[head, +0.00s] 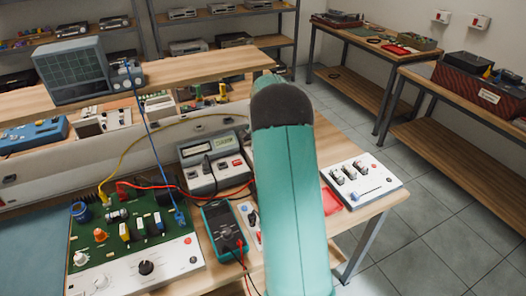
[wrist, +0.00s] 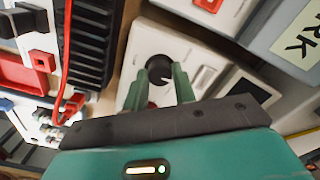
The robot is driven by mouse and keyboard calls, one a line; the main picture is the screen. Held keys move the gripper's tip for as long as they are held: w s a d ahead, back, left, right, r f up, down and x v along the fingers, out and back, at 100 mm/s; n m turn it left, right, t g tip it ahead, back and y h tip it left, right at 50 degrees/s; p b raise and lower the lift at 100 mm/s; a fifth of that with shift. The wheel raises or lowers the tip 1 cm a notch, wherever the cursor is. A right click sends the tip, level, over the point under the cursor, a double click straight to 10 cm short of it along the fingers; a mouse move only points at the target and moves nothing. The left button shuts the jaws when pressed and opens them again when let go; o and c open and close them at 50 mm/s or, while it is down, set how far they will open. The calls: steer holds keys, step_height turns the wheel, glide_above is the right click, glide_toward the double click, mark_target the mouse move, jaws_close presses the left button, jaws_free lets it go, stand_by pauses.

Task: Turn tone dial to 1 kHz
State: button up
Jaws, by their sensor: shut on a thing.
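In the wrist view, a round black dial (wrist: 157,62) with a pale pointer mark sits on a cream-white panel (wrist: 178,40). My gripper (wrist: 161,76) has its two green fingers at opposite sides of this dial, closed on it. The scale markings around the dial are too small or hidden to read. In the head view, my teal arm stands in the middle and hides the gripper and the held dial. Another black dial (head: 146,267) shows on the white front strip of a green circuit board (head: 112,225) at the left.
A teal multimeter (head: 222,228) with a red lead, a grey instrument with displays (head: 213,165) and a white switch box (head: 362,181) stand close around my arm. A red wire (wrist: 66,50) and black ribbed block (wrist: 90,42) lie left of the fingers. Floor is free at right.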

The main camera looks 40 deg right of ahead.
steer(key=o, duration=1)
step_height(320, 180, up, 14)
stand_by(0.5)
